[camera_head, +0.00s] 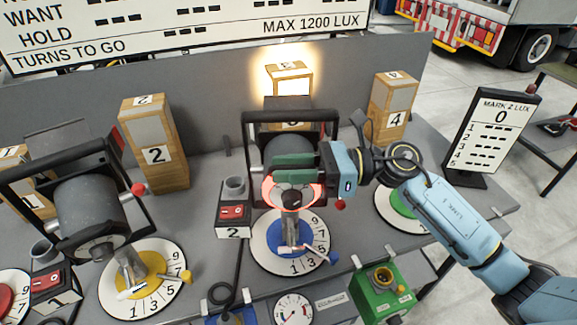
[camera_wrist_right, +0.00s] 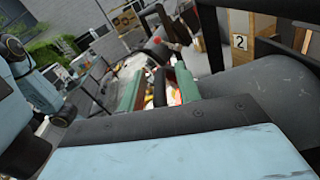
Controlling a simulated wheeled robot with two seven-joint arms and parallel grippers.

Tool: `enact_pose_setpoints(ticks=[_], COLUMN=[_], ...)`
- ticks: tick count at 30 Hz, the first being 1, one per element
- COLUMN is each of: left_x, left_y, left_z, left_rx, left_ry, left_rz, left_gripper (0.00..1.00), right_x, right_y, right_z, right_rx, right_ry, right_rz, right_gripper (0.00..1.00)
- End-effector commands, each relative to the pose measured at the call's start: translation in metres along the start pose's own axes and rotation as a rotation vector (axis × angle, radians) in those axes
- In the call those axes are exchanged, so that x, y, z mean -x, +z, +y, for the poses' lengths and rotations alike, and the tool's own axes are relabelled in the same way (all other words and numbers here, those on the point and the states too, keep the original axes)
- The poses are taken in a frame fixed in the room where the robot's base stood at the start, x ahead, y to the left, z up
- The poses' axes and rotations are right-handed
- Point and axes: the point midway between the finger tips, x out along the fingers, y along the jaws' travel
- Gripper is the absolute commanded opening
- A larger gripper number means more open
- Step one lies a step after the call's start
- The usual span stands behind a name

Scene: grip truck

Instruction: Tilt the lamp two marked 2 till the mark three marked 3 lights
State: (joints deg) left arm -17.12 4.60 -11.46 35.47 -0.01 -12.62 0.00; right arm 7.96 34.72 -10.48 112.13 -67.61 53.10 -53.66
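Lamp two (camera_head: 268,130) stands in a black yoke over the blue dial (camera_head: 270,236), beside the switch box marked 2 (camera_head: 233,215). My right gripper (camera_head: 295,170) has its green fingers at the lamp's back end, above a red-rimmed ring. In the right wrist view the two green fingers (camera_wrist_right: 160,88) stand apart with a dark bar between or just beyond them; whether they press on it is unclear. The mark three block (camera_head: 290,76) stands behind the lamp with a bright warm glow around it; its lower part is hidden. My left gripper is out of view.
Wooden blocks marked 2 (camera_head: 155,150) and 4 (camera_head: 393,108) stand at either side. Another lamp (camera_head: 90,205) with a yellow dial is at left. A sign (camera_head: 493,130) reads Mark 2 lux 0. A green box (camera_head: 382,290) and a gauge (camera_head: 293,308) are in front.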

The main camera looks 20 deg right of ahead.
Motion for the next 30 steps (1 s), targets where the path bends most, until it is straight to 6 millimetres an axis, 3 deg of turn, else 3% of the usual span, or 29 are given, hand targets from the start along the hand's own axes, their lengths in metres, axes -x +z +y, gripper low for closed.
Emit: enact_pose_setpoints(ticks=[7,11,24,30], left_x=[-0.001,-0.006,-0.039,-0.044], left_y=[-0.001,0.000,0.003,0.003], left_z=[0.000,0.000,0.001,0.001], left_rx=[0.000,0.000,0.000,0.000], left_ry=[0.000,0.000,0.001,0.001], left_rz=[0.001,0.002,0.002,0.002], left_gripper=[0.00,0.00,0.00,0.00], right_x=[0.001,0.013,0.105,0.129], right_y=[0.000,-0.002,-0.004,-0.001], right_z=[0.000,-0.001,-0.001,0.000], right_rx=[0.001,0.002,0.000,0.000], right_ry=[0.000,-0.003,-0.003,-0.001], right_rz=[0.000,0.002,0.003,0.001], right_gripper=[0.33,0.33,0.33,0.33])
